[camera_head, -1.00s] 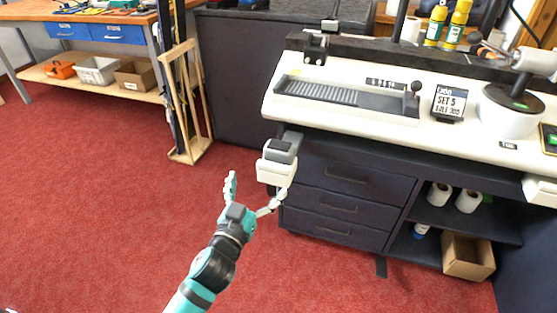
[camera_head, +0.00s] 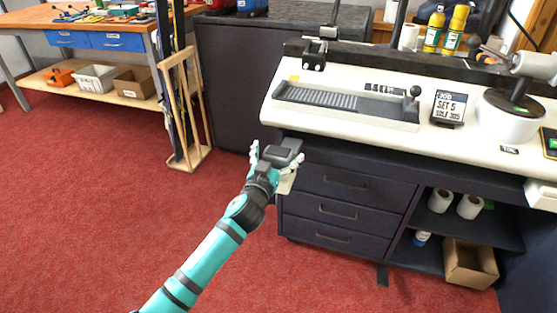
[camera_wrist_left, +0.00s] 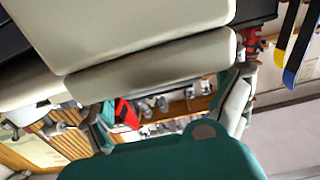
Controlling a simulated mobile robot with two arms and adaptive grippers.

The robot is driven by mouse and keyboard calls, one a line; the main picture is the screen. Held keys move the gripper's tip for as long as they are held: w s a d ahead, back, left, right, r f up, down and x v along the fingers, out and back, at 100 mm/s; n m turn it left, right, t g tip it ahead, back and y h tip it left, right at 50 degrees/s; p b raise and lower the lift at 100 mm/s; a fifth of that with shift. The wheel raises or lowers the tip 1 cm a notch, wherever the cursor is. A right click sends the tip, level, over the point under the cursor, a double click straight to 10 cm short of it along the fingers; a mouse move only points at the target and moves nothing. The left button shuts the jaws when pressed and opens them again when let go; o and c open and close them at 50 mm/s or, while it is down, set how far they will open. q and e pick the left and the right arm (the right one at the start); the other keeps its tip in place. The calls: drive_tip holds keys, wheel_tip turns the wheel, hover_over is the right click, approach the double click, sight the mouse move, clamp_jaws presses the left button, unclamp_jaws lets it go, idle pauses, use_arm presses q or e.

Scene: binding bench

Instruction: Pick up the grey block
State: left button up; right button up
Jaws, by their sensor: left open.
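The grey block (camera_head: 289,146) is small and dark grey. In the head view it sits on a small white ledge (camera_head: 286,184) at the near left corner of the bench, mostly hidden below by my gripper. My left gripper (camera_head: 277,160) is open, with its fingers spread to either side at the block and ledge. I cannot tell whether it touches them. In the left wrist view, a cream surface fills the top, apparently the ledge, and I cannot make out the block clearly. My right gripper is in neither view.
The white bench top (camera_head: 340,128) holds a ridged grey tray (camera_head: 340,101) and a SET 5 sign (camera_head: 447,107). Dark drawers (camera_head: 345,181) stand below, right of my gripper. A wooden rack (camera_head: 190,110) stands to the left. Red floor lies open at left.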

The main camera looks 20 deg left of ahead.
use_arm(q)
drive_tip(key=shift+w, duration=0.6)
drive_tip(key=c, duration=1.1)
drive_tip(key=shift+r, duration=0.15)
